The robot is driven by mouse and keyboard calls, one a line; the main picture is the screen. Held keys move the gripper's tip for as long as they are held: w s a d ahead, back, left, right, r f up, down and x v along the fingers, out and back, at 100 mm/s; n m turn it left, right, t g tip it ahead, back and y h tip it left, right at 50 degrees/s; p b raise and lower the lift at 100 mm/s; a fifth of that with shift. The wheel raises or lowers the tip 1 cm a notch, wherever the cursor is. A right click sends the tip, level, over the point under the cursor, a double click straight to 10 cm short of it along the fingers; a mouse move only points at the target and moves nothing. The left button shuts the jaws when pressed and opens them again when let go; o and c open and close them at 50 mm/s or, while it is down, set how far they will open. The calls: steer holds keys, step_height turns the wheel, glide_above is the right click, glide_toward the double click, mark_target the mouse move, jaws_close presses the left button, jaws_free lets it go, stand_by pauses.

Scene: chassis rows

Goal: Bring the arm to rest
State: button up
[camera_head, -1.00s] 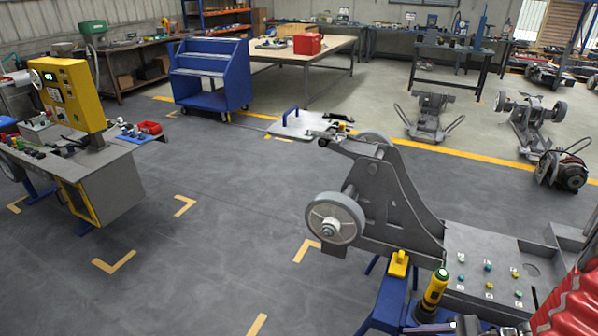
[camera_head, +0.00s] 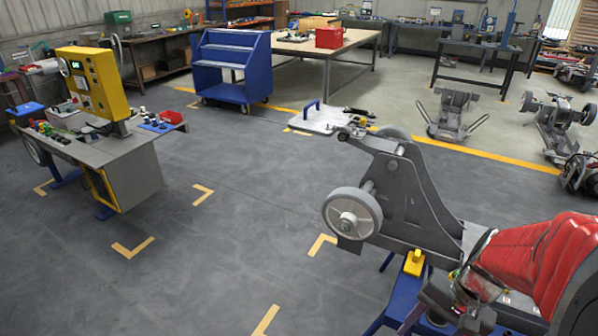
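My arm, in a red ribbed sleeve (camera_head: 535,260), reaches in from the right edge of the head view. Its dark metal end with my gripper (camera_head: 440,305) is low at the right, in front of the grey chassis (camera_head: 405,190). The fingers are hard to make out against the blue stand, so I cannot tell whether they are open or shut, or whether they hold anything. The chassis has a light grey wheel (camera_head: 352,215) and a yellow block (camera_head: 414,263) below it.
A blue stand (camera_head: 388,315) is under the chassis. A grey workbench (camera_head: 125,150) with a yellow control box (camera_head: 95,85) stands at left. A blue cart (camera_head: 232,75) and a wooden-topped table (camera_head: 300,45) are behind. The grey floor (camera_head: 235,230) between is clear.

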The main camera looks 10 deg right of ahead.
steer(key=w+a+r+n+t+h, duration=0.1)
steer(key=a+r+n+t+h, duration=0.2)
steer(key=a+r+n, duration=0.6)
steer(key=shift+w+a+r+t, duration=0.15)
steer(key=shift+a+r+t, duration=1.05)
steer(key=shift+a+r, duration=1.55)
steer(key=shift+d+r, duration=0.6)
steer(key=shift+d, duration=0.05)
